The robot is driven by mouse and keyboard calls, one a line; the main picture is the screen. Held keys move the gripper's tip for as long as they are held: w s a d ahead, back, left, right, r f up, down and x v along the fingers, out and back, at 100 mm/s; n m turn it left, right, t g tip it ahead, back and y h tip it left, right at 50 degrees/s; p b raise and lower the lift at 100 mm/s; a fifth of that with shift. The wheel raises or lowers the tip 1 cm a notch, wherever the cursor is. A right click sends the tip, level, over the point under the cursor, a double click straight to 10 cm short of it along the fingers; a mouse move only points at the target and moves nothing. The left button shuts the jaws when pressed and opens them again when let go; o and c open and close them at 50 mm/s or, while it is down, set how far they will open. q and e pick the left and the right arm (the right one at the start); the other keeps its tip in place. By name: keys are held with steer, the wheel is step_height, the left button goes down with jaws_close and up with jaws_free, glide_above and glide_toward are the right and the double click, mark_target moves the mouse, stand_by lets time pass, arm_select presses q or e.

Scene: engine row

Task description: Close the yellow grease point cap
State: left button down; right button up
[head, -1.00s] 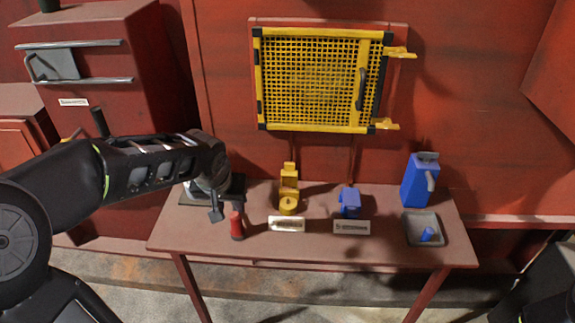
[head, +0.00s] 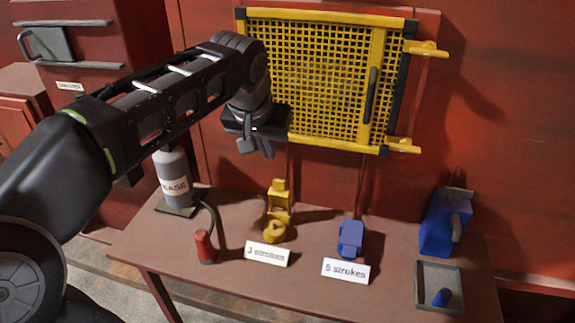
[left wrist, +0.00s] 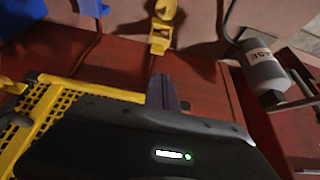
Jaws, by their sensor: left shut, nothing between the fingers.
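The yellow grease point (head: 274,233) stands on the table behind the "3 strokes" label. Its yellow cap (head: 279,188) stands upright behind the low round fitting, not over it. The grease point also shows in the left wrist view (left wrist: 160,42), at the top centre. My left gripper (head: 257,149) is shut and empty, in the air above and slightly left of the grease point, in front of the lower left corner of the yellow mesh door. Its shut fingers (left wrist: 163,90) point toward the grease point in the left wrist view, apart from it. My right gripper is out of view.
A grey grease canister (head: 174,178) with a hose and red nozzle (head: 204,246) stands to the left. A blue grease point (head: 350,240) stands right of the yellow one. A blue dispenser (head: 445,222) and grey tray (head: 425,297) are at the right. The yellow mesh door (head: 325,75) hangs behind.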

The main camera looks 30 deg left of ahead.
arm_select(q)
steer(key=x, duration=1)
steer(key=shift+s, duration=0.15)
steer(key=shift+f, duration=0.1)
stand_by(0.3)
